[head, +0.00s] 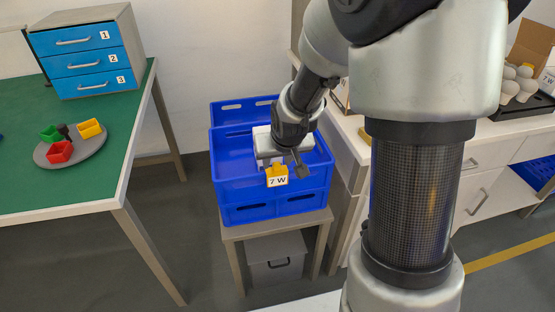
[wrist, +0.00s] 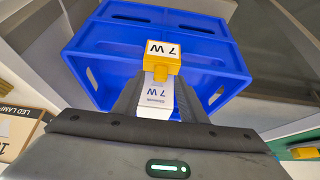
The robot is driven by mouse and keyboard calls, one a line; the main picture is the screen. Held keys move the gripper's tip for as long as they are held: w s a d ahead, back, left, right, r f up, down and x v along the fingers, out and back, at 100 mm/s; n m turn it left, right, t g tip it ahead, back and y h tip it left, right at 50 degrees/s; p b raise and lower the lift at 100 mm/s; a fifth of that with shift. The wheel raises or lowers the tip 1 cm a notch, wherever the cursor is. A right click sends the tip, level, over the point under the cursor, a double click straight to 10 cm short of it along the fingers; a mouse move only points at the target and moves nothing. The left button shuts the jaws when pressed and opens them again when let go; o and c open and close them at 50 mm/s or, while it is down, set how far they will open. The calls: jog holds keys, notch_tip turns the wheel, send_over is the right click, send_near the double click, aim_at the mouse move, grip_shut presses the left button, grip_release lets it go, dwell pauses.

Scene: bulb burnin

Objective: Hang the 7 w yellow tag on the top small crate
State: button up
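The yellow tag (head: 277,171), with a white "7 W" label, is at the front of the blue crate (head: 228,183) in the head view. The tag also shows in the wrist view (wrist: 162,62), just beyond my fingertips, its print upside down. My gripper (head: 288,160) reaches down over the crate. In the wrist view its dark fingers (wrist: 160,85) close in on the tag's yellow stem. A white printed piece (wrist: 155,105), also marked 7 W, shows between the fingers. I cannot tell whether the tag touches the crate rim.
The crate stands on a small stool (head: 232,234) with a grey bin (head: 275,262) under it. Another blue crate edge (head: 240,108) shows behind. A green table (head: 60,185) with drawers is at left. White cabinets (head: 490,150) with bulbs are at right.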

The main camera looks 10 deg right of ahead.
jog(key=p+v, duration=0.6)
jog(key=v, duration=1.2)
jog(key=s+r, duration=0.4)
jog(key=s, duration=0.3)
jog(key=s+r, duration=0.5)
jog(key=s, duration=0.3)
notch_tip(320, 180, up, 21)
jog(key=p, duration=2.1)
jog(key=shift+r+p, duration=0.2)
jog(key=shift+p, duration=0.15)
